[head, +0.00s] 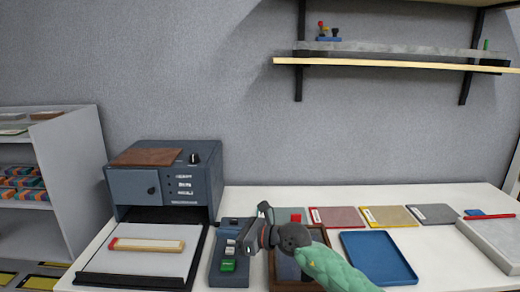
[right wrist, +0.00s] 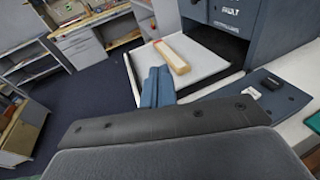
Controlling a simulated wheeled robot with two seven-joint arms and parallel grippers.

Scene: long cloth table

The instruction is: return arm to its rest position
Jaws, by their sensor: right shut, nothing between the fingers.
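My right gripper (head: 262,210) is in the head view, at the end of my green-sleeved arm that comes in from the lower right. It hangs above the table between the blue-grey button box (head: 231,240) and a dark-framed tray (head: 285,265). In the right wrist view its two fingers (right wrist: 157,86) stand side by side, shut and empty. Past them lies a pale wooden bar (right wrist: 172,56), apart from the fingers. The same bar (head: 147,244) lies on a white plate in the head view. My left gripper is not in view.
A blue-grey machine (head: 165,185) stands behind the white plate (head: 130,264). A blue tray (head: 376,258) and several coloured cards lie to the right on the table. A wall shelf (head: 390,65) hangs above. A grey slab (head: 490,238) sits at the right edge.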

